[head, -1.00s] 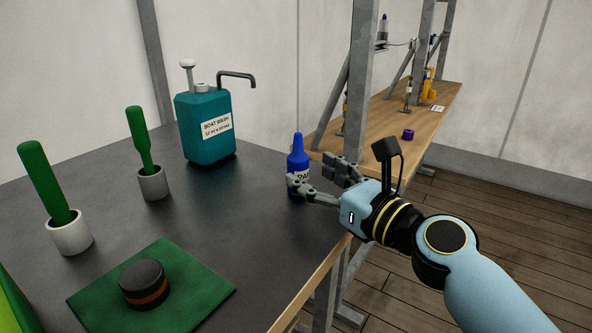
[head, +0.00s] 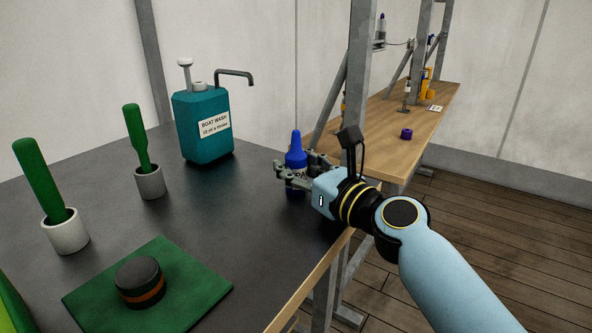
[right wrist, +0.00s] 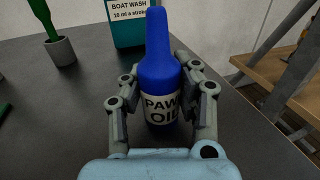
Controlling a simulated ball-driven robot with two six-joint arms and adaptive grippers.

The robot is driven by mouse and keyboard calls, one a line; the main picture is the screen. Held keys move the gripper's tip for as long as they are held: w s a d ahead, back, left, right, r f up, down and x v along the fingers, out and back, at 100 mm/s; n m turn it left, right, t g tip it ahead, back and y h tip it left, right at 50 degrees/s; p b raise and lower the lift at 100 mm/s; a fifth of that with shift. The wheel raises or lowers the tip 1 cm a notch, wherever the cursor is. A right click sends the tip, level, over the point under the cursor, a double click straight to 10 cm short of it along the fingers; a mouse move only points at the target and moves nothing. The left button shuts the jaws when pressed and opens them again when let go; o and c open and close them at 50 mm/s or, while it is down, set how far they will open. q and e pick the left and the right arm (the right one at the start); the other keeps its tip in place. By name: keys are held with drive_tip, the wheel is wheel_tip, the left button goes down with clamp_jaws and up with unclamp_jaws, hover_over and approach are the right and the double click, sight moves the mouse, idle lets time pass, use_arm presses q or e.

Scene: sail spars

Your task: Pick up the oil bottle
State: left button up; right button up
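The oil bottle (head: 296,150) is blue with a white label and stands upright near the right edge of the dark table. In the right wrist view, the bottle (right wrist: 160,75) stands between the fingers, and its label reads "PAW" and "OIL". My right gripper (head: 293,170) is around the bottle, with one finger on each side. In the right wrist view, the right gripper (right wrist: 160,68) looks open, with narrow gaps beside the bottle. The fingers hide part of the bottle in the head view. My left gripper is not in view.
A teal boat wash pump bottle (head: 203,127) stands behind on the table (head: 215,210). Two green-handled tools stand in cups (head: 66,232) at left. A dark round tin (head: 139,280) lies on a green cloth (head: 208,283). A wooden bench (head: 378,140) is at right.

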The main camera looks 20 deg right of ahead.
clamp_jaws()
idle(1.0)
